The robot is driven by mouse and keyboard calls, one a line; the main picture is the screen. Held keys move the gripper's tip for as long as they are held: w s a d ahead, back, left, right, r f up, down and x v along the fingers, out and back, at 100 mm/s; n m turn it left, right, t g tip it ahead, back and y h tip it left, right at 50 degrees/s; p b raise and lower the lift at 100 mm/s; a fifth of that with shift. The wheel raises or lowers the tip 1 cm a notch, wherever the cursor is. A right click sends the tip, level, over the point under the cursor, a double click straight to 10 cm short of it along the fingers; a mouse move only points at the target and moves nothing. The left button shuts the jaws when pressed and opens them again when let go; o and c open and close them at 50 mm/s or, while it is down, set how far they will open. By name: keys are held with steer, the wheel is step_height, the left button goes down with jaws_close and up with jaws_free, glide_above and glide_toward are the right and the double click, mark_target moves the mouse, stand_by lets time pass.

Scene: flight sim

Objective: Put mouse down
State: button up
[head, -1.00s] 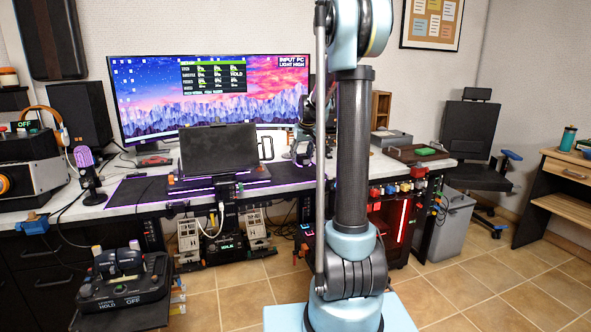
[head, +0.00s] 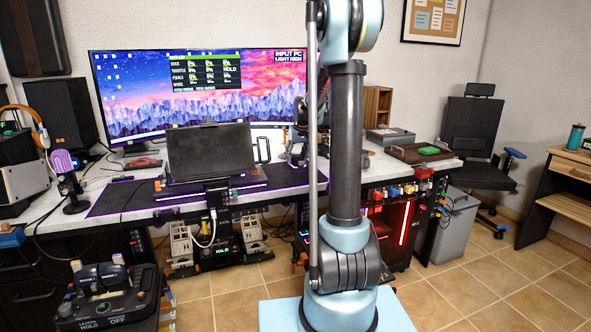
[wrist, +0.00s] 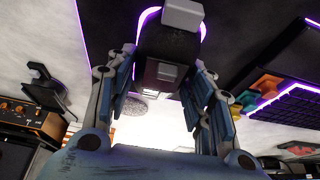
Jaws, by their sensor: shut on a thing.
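In the wrist view my gripper (wrist: 165,72) has its two blue-grey fingers on either side of a dark object with purple glowing edges, which I take to be the mouse (wrist: 168,45). The gripper is shut on it. A pale grey block shows at its upper end. The dark desk mat (wrist: 235,30) with a purple lit edge lies around and beyond it; I cannot tell whether the mouse touches the mat. In the head view the mat (head: 115,200) lies on the white desk (head: 80,221). My arm's column hides the mouse there, and the gripper is not clear.
A glowing keyboard (wrist: 287,105) is at the right of the wrist view. In the head view a wide monitor (head: 140,90), a dark screen (head: 208,148) and a microphone (head: 68,180) stand on the desk. A tray (head: 425,153) lies at its right end. Tiled floor is open at right.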

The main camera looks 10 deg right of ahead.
mark_target(296, 166)
steer(key=shift+d+f, duration=0.1)
steer(key=shift+f, duration=2.25)
steer(key=o, duration=1.1)
